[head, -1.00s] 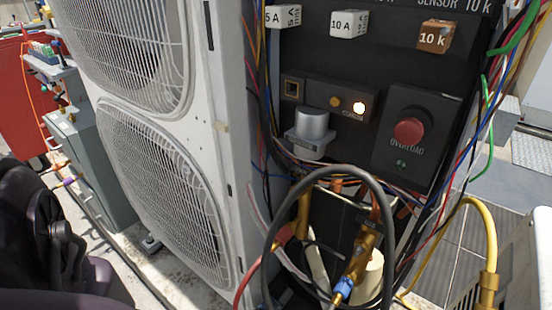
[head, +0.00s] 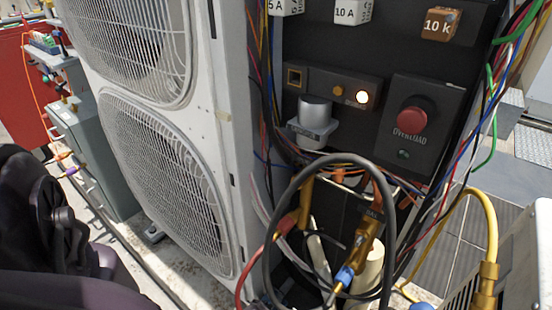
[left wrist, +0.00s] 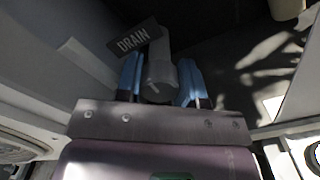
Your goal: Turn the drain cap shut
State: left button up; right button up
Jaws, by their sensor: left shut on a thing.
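In the left wrist view, the grey drain cap (left wrist: 159,72) sits between the two blue fingers of my left gripper (left wrist: 160,77). The gripper is shut on it, with one finger on each side. A dark tag marked DRAIN (left wrist: 138,37) is just beyond the cap, to its upper left. The cap's lower end is partly hidden by the gripper body. In the head view, only dark parts of my left arm show at the lower left. The drain cap cannot be made out there. My right gripper is in neither view.
The white condenser (head: 215,130) with fan grilles stands in the middle. The black control panel (head: 350,110) with a red overload button (head: 414,119) is to its right.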

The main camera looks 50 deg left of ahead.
pick_arm(q)
jog(key=n, duration=0.4)
jog(key=shift+a, duration=0.1)
jog(key=n, duration=0.5)
jog(key=shift+r, duration=0.1)
jog(key=shift+n, duration=0.3)
jog(key=o, duration=0.9)
jog(key=shift+s, duration=0.1)
